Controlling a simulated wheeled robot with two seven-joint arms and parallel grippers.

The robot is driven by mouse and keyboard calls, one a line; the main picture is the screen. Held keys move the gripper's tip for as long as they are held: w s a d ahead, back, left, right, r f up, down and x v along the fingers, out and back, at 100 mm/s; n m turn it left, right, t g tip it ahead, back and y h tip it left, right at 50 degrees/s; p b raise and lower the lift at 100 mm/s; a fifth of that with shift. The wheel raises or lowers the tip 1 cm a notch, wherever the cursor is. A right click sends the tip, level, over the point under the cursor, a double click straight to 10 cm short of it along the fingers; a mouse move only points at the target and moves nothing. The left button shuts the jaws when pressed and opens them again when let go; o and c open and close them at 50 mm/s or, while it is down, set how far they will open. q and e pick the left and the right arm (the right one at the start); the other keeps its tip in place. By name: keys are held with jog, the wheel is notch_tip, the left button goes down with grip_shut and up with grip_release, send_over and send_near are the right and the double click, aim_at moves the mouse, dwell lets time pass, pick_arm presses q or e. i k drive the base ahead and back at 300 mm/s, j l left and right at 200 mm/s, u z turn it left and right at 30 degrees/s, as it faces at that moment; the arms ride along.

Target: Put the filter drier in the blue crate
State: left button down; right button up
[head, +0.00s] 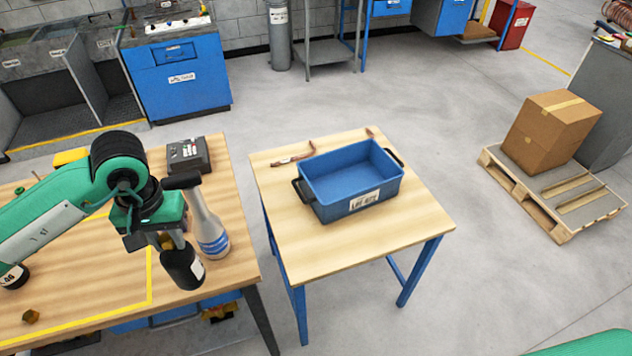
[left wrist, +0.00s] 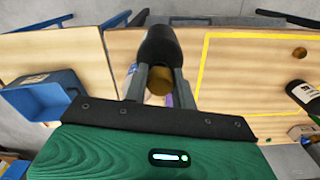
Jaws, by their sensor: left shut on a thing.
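The filter drier (head: 183,268) is a dark cylinder with a white label and a brass-coloured end. It hangs upright below my left gripper (head: 170,240), over the right part of the left wooden table. In the left wrist view the gripper (left wrist: 161,88) is shut on the brass end (left wrist: 158,86), with the dark body (left wrist: 160,42) beyond the fingers. I cannot tell whether its bottom touches the table. The blue crate (head: 361,203) stands on the separate right table, and shows at left in the left wrist view (left wrist: 38,98). Its visible inside looks empty. My right gripper is out of view.
A white bottle (head: 208,228) with blue bands stands close beside the drier. A dark box (head: 188,153), a brass fitting (head: 31,316) and a dark bottle (left wrist: 303,95) are on the left table. Bent copper tube (head: 293,157) lies behind the crate. A gap separates the tables.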

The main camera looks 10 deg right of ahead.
aim_at(330, 196)
jog(key=i+l, duration=0.1)
jog(key=l, duration=0.45)
jog(key=i+l+u, duration=0.1)
jog(key=l, duration=0.45)
jog(key=i+l+u, duration=0.1)
jog(key=l, duration=0.45)
jog(key=i+l, duration=0.35)
jog(key=l, duration=0.15)
jog(key=i+l+u, duration=0.1)
jog(key=i+l, duration=0.2)
jog(key=l, duration=0.2)
